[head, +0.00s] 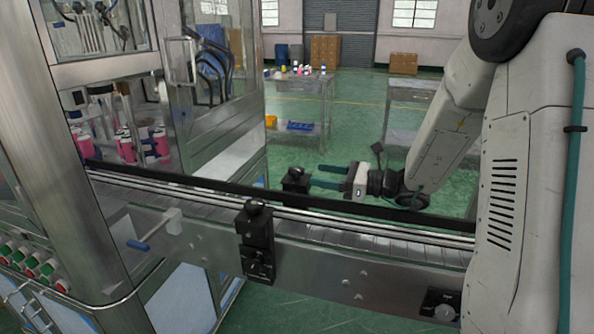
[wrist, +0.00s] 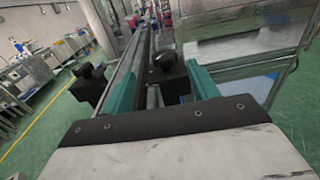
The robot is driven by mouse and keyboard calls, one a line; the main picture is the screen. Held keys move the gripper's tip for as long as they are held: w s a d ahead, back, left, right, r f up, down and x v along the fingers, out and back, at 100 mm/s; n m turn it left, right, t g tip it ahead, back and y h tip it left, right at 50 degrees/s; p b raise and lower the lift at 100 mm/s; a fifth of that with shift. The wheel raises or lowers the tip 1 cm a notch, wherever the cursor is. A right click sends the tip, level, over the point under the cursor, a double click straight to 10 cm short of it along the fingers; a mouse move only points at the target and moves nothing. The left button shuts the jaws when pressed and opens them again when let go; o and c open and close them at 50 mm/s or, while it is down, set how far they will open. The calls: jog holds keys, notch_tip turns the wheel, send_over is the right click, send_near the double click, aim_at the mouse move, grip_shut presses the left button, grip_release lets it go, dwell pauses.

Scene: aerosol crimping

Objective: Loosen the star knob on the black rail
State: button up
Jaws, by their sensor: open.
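The black rail (head: 390,211) runs along the far side of the conveyor. A black knob (head: 295,171) on a dark block stands just behind this rail; I cannot make out a star shape. My gripper (head: 312,175) is open and level behind the rail, its teal fingers pointing left at this knob. In the wrist view, a knob (wrist: 165,61) on its black block shows ahead between the fingertips (wrist: 162,74), nearer the right finger. I see no clear contact. A second black knob (head: 257,207) tops a bracket on the conveyor's near side; a similar knob (wrist: 88,73) shows left of the left finger.
A steel machine cabinet (head: 110,65) with pink cans (head: 128,146) stands at the left. A steel table (head: 300,88) with small items is behind. Green floor is open behind the conveyor.

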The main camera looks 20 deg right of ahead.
aim_at(297, 169)
jog(key=x, duration=0.7)
jog(key=shift+w+a+f, duration=0.1)
jog(key=shift+w, duration=0.35)
jog(key=c, duration=1)
